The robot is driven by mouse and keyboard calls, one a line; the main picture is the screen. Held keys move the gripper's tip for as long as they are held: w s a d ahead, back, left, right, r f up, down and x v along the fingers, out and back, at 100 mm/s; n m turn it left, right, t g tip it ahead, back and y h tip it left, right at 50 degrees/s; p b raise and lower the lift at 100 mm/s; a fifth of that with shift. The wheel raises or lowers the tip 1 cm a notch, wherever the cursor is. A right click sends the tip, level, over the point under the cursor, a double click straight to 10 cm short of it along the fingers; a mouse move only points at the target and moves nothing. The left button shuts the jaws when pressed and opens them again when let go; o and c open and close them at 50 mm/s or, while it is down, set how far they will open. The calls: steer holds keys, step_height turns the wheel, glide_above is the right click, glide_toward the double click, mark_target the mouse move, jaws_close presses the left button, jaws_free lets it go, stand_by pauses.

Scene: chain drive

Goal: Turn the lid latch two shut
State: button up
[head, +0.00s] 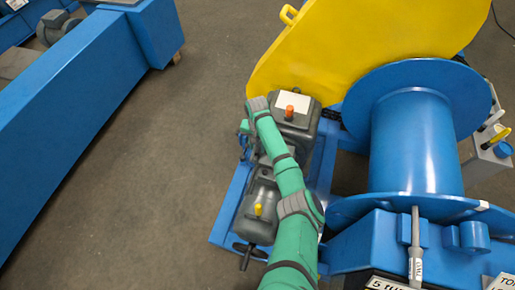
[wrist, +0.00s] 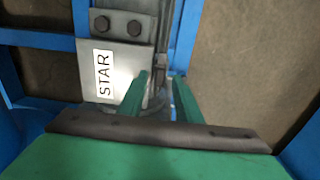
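No lid latch can be made out for certain in either view. The large yellow cover (head: 365,45) stands at the top of the head view, with a small yellow loop (head: 288,14) on its upper left edge. My green arm reaches up over the grey gearbox, and its end bends down out of clear sight at the gearbox's left side. In the wrist view my gripper (wrist: 160,80) has its two green fingers apart. A narrow grey metal part (wrist: 160,60) shows in the gap; I cannot tell whether the fingers touch it.
The grey gearbox (head: 300,128) has an orange plug on top. A grey motor (head: 262,205) sits below it on a blue frame. A big blue spool (head: 415,140) stands right. A plate marked STAR (wrist: 104,72) is left of the fingers. Open floor (head: 150,150) lies left.

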steer(key=shift+w+f, duration=0.1)
steer(key=shift+f, duration=0.8)
jaws_close()
steer(key=shift+a, duration=0.1)
